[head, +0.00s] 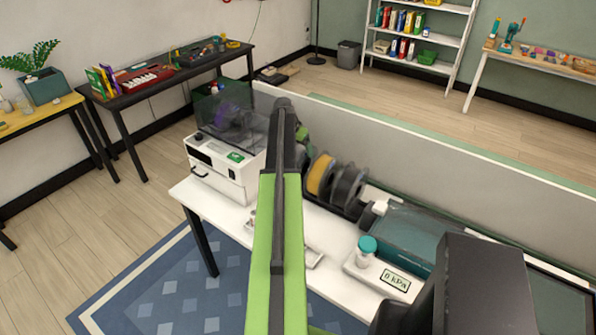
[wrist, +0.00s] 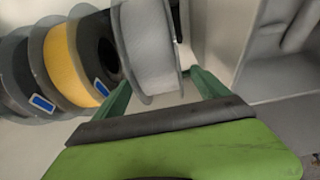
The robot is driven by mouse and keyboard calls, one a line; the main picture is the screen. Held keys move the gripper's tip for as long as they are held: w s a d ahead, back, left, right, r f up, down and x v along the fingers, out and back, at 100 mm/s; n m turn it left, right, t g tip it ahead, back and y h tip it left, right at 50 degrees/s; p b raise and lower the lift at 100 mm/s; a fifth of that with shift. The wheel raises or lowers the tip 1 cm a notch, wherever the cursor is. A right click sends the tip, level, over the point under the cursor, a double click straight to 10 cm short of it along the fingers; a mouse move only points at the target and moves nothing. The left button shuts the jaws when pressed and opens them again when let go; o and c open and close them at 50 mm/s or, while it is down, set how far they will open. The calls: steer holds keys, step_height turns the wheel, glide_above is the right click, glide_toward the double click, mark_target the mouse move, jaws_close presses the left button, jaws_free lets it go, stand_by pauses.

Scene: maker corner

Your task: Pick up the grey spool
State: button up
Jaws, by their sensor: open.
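The grey spool (wrist: 150,45) stands upright in the upper middle of the wrist view, its top cut off by the picture edge. My gripper (wrist: 158,77) is open, with its two green fingers low in that view, one on each side of the spool's near edge. The spool appears between the fingers; I cannot tell whether either one touches it. In the head view I cannot make out the grey spool or the fingers, as my green arm covers that area.
A yellow spool (wrist: 70,62) and dark spools stand left of the grey one; the yellow spool (head: 320,175) also shows in the head view. A white machine (head: 218,165) stands left of my arm. A grey partition (head: 420,145) runs behind the bench. A jar (head: 367,250) stands right.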

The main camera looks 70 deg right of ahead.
steer(key=b+x, duration=0.2)
steer(key=x, duration=0.2)
steer(key=shift+b, duration=0.3)
steer(key=shift+a+r, duration=0.1)
jaws_close()
